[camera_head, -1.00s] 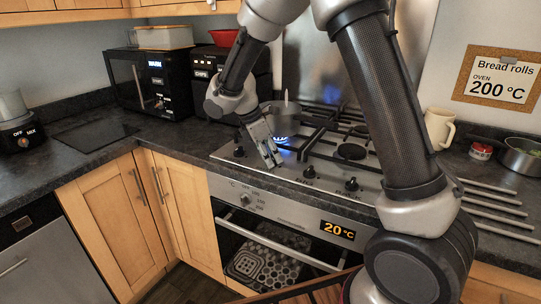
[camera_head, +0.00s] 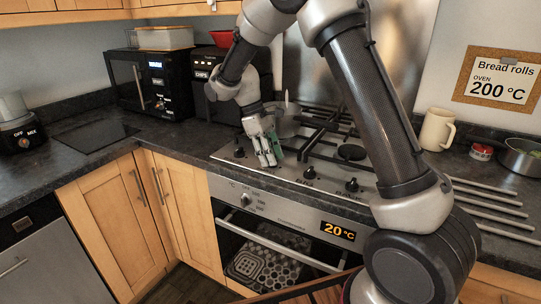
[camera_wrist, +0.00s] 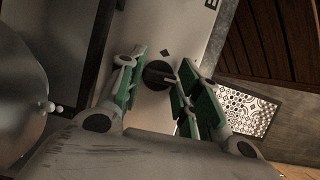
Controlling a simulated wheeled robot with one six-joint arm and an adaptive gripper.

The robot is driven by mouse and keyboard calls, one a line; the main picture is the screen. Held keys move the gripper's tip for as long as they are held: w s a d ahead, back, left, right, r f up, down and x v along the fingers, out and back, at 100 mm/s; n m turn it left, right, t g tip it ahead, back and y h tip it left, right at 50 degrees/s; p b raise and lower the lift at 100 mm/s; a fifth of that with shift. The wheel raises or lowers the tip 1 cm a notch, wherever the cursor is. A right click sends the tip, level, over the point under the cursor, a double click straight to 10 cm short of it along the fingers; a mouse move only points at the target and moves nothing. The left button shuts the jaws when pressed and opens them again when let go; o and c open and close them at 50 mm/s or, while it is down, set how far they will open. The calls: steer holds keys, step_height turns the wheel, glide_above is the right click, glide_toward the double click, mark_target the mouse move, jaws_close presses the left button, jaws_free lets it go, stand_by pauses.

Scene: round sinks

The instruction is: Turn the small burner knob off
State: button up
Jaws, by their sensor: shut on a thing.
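The small burner knob (camera_wrist: 157,74) is a dark round knob with a pale pointer line, on the steel hob front in the wrist view. My gripper (camera_wrist: 159,83) has its green-padded fingers on both sides of it, shut on it. In the head view my gripper (camera_head: 269,160) is low at the hob's front left and hides this knob. The hob (camera_head: 300,172) shows other dark knobs along its front edge, one left (camera_head: 239,152) and two right of my gripper. A metal pot (camera_head: 285,120) stands behind my gripper. No flame shows under it.
The oven (camera_head: 275,240) below shows 20 °C. A cream jug (camera_head: 437,130), a red-labelled tin (camera_head: 481,152) and a pan (camera_head: 521,156) stand on the right worktop. A microwave (camera_head: 150,84) stands at the left back. My arm covers the hob's right part.

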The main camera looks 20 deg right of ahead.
steer(key=shift+m, duration=0.3)
stand_by(0.4)
steer(key=o, duration=1)
steer(key=v, duration=1.2)
steer(key=shift+w+d, duration=0.1)
steer(key=shift+w, duration=0.1)
